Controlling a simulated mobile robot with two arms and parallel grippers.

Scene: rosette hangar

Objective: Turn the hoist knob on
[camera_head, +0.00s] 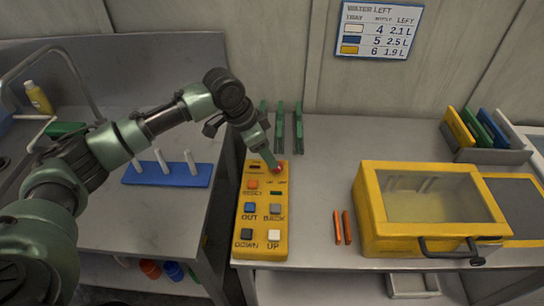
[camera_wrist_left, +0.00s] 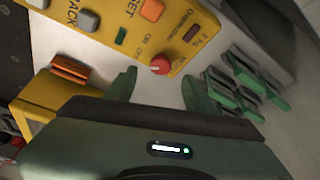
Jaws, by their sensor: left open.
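The yellow hoist control box (camera_head: 262,222) lies on the right-hand worktop, with buttons marked OUT, BACK, DOWN and UP. A red knob (camera_head: 279,169) sits near its far end; it also shows in the left wrist view (camera_wrist_left: 160,66), beside the ON and OFF marks. Which mark the knob points to is too small to tell. My left gripper (camera_head: 271,158) is over the far end of the box, close to the knob. In the left wrist view its open fingers (camera_wrist_left: 160,90) stand either side of the knob's line, with nothing between them. My right gripper is not in view.
A yellow case with a clear lid (camera_head: 430,195) stands right of the box, with two orange sticks (camera_head: 342,227) between. Green clips (camera_head: 289,125) stand behind the box. A blue peg base (camera_head: 167,175) is left. A rack (camera_head: 487,154) is back right.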

